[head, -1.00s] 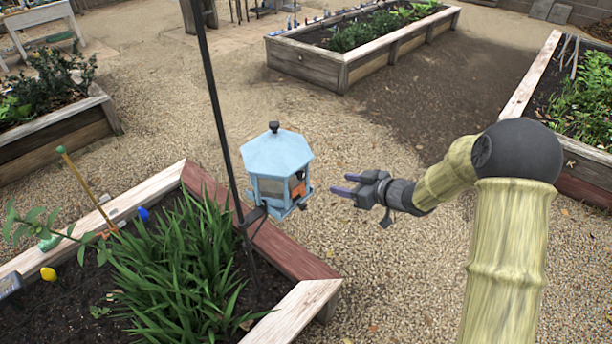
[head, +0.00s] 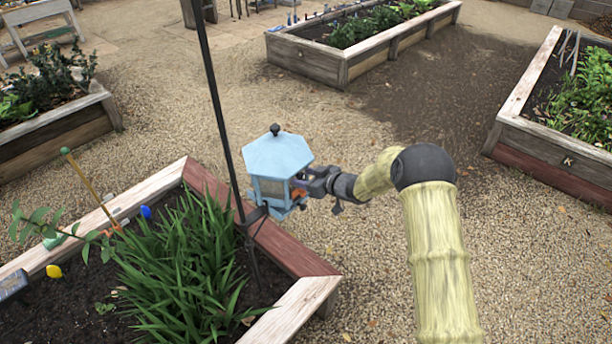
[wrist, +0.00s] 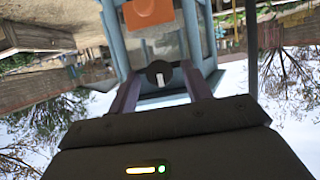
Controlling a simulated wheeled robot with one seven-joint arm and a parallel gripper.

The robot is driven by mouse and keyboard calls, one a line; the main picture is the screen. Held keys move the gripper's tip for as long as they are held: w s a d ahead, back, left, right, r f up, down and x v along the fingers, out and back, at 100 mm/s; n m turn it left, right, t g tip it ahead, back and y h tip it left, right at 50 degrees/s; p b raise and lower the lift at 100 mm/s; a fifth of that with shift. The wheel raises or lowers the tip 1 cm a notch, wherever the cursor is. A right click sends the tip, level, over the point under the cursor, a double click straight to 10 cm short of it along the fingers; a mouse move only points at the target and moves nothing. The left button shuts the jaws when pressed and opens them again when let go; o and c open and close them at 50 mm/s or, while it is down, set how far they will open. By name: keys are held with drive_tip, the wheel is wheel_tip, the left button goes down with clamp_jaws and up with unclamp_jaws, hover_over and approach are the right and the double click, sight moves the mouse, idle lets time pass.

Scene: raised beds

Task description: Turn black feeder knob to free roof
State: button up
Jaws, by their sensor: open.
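The light-blue feeder (head: 277,160) with a six-sided roof hangs beside a dark pole at the raised bed's corner. A small black finial (head: 275,129) tops the roof. In the wrist view, a round black knob (wrist: 158,73) with a white mark sits on the feeder's near side. My gripper (head: 302,184) reaches the feeder's right side, under the roof's edge. In the wrist view, its fingers (wrist: 160,82) are open, one on each side of the knob. I cannot tell whether they touch it. The knob is hidden in the head view.
The dark pole (head: 218,110) stands just left of the feeder. Below it is the raised bed's wooden rim (head: 290,245) with long green leaves (head: 185,265). An orange panel (wrist: 148,12) is on the feeder. Open gravel (head: 400,115) lies behind and right.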

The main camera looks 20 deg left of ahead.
drive_tip(key=c, duration=0.9)
drive_tip(key=shift+c, duration=0.2)
drive_tip(key=b, duration=0.2)
drive_tip(key=shift+a+f+n+t+b, duration=0.1)
drive_tip(key=shift+f+n+t+b, duration=0.2)
drive_tip(key=shift+t+b, duration=0.1)
drive_tip(key=n+t+b, duration=0.1)
drive_tip(key=b, duration=0.5)
drive_tip(key=shift+s+f+n+h, duration=0.1)
drive_tip(key=shift+f+n+h, duration=0.05)
drive_tip(key=shift+n+h, duration=0.2)
drive_tip(key=n+t+b, duration=0.2)
drive_tip(key=n+b, duration=0.1)
drive_tip(key=b, duration=0.9)
drive_tip(key=n+t+b, duration=0.2)
drive_tip(key=n+b, duration=0.2)
drive_tip(key=b, duration=0.8)
drive_tip(key=n+t+b, duration=0.1)
drive_tip(key=n+b, duration=0.3)
drive_tip(key=b, duration=0.8)
drive_tip(key=shift+s+a+f+t, duration=0.15)
drive_tip(key=shift+s+f+t, duration=0.15)
drive_tip(key=shift+t, duration=0.1)
drive_tip(key=shift+r+y+b, duration=0.15)
drive_tip(key=shift+y+b, duration=0.25)
drive_tip(key=shift+y, duration=0.05)
